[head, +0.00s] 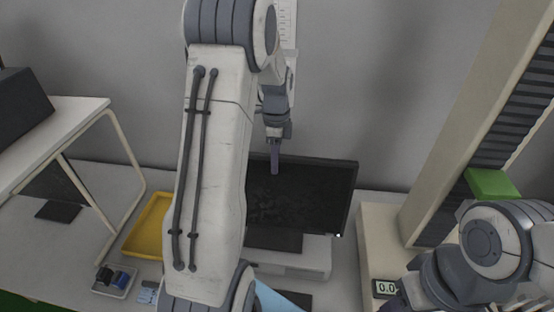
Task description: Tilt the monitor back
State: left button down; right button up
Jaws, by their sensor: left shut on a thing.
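The monitor (315,197) has a dark screen and stands on a white stand or box on the table. The exact grip is small and hard to see. My right arm shows at the lower right, but its gripper is out of view.
A yellow tray (147,226) lies left of my arm, with a small holder of blue and black items (115,279) in front. A white shelf (60,111) stands at the left. A tall test machine (459,150) and a digital display (385,288) are at the right.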

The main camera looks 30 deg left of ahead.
pick_arm(q)
jog(key=shift+w+a+f, duration=0.2)
jog(key=shift+w+a, duration=0.2)
jog(key=shift+w, duration=0.4)
jog(key=shift+w+d, duration=0.1)
jog(key=shift+s, duration=0.25)
jog(key=c, duration=0.7)
grip_release()
jog(key=shift+o, duration=0.3)
jog(key=shift+w+f, duration=0.1)
jog(key=shift+w, duration=0.1)
jog(key=shift+s, duration=0.15)
pick_arm(e)
jog(key=shift+w+d+f, duration=0.1)
jog(key=shift+w, duration=0.3)
